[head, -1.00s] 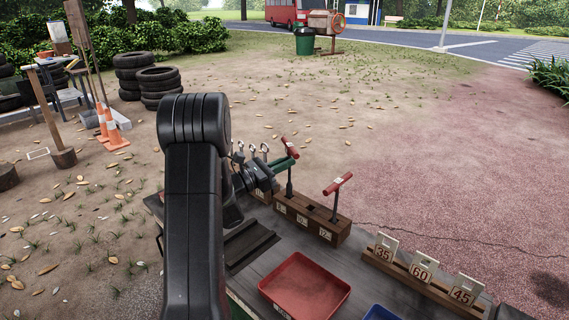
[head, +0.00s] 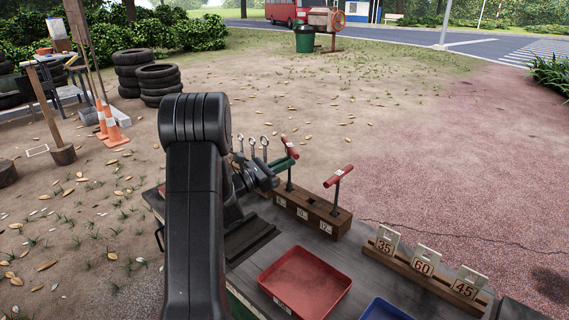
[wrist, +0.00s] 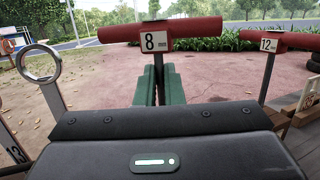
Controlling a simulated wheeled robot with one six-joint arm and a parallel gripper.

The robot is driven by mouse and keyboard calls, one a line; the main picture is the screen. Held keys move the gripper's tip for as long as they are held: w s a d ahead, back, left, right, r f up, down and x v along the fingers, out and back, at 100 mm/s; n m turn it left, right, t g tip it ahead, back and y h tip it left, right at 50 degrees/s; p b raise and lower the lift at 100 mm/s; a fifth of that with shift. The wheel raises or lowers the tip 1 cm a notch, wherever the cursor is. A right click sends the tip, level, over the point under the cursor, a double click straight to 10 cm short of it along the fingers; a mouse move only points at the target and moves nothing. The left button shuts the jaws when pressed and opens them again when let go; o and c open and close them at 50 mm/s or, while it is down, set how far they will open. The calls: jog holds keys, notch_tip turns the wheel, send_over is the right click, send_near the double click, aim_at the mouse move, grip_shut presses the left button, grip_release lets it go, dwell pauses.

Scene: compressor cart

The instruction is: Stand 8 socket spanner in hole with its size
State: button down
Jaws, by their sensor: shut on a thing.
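My gripper (head: 281,165), with green fingers, is shut on the 8 mm socket spanner (head: 290,147). The spanner has a red T-handle with an "8 mm" tag (wrist: 155,41) facing the wrist camera. The green fingers (wrist: 158,86) close around its shaft just under the handle. The spanner is upright over the left end of a wooden block (head: 316,215) with numbered tags on its front. The leftmost tag seems to read 8. The shaft's lower end reaches the block top in the head view; I cannot tell whether it is inside the hole.
A red-handled 12 mm spanner (head: 338,178) stands at the block's right end, close to my gripper. Several ring-ended spanners (head: 252,142) stand behind my wrist. A red tray (head: 304,279), a blue tray (head: 384,311) and a rack of numbered tags (head: 423,269) are nearer.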

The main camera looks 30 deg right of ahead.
jog(key=shift+f+b, duration=0.4)
jog(key=shift+f, duration=0.15)
jog(key=c, duration=1.5)
grip_release()
jog(key=a, duration=0.4)
jog(key=a+f, duration=0.1)
jog(key=a, duration=0.4)
jog(key=a+f, duration=0.1)
jog(key=a, duration=0.3)
jog(key=shift+w+a+f+p, duration=0.25)
jog(key=shift+w+a+p, duration=0.05)
jog(key=shift+p, duration=0.05)
jog(key=d, duration=0.4)
jog(key=d+r, duration=0.1)
jog(key=d, duration=0.4)
jog(key=d+r, duration=0.1)
jog(key=d, duration=0.3)
jog(key=shift+s+d+r+b, duration=0.25)
jog(key=shift+s+b, duration=0.05)
jog(key=shift+d+r, duration=0.15)
jog(key=shift+r, duration=0.2)
